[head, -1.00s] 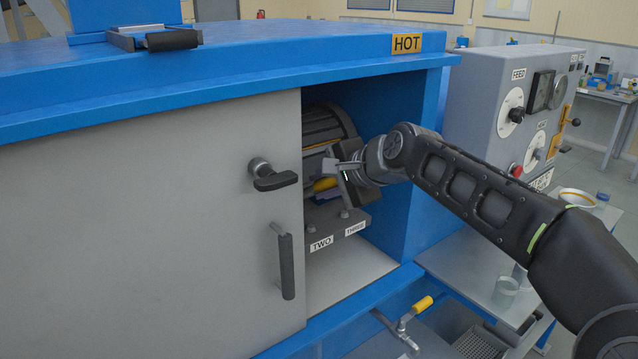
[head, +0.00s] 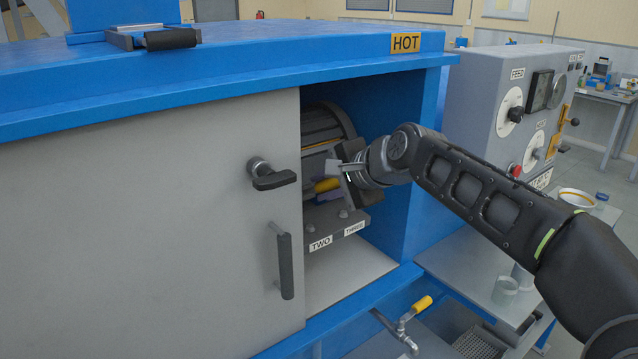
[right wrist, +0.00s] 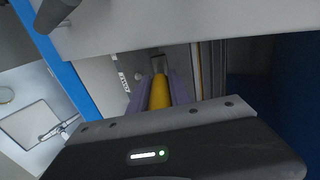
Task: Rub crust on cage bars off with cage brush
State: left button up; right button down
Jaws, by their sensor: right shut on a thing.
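The cage (head: 322,124) is a dark grey ribbed drum inside the blue cabinet, seen through the open side of its front. My right gripper (head: 331,182) reaches into this opening from the right, just in front of the cage. It is shut on the yellow handle of the cage brush (head: 327,185). In the right wrist view the yellow handle (right wrist: 160,92) lies between the two purplish fingers, with a grey end piece beyond it. Brown and grey bars (right wrist: 208,68) stand right of it. I cannot tell whether the brush touches the bars. Crust cannot be made out. My left gripper is out of view.
A grey sliding door (head: 150,225) with a black handle covers the cabinet's left part. A bolted grey block (head: 338,222) labelled TWO and THREE sits below my gripper. The blue side wall (head: 408,190) is close on the right. A yellow-handled tap (head: 408,318) is below.

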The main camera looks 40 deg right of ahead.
jog(key=shift+w+p, duration=0.9)
jog(key=shift+w, duration=3.3)
jog(key=shift+d, duration=0.1)
jog(key=shift+d, duration=0.85)
jog(key=shift+s+d+b, duration=0.15)
jog(key=shift+d+b, duration=0.15)
jog(key=shift+d, duration=0.8)
jog(key=shift+d+r, duration=0.1)
jog(key=shift+d, duration=1.85)
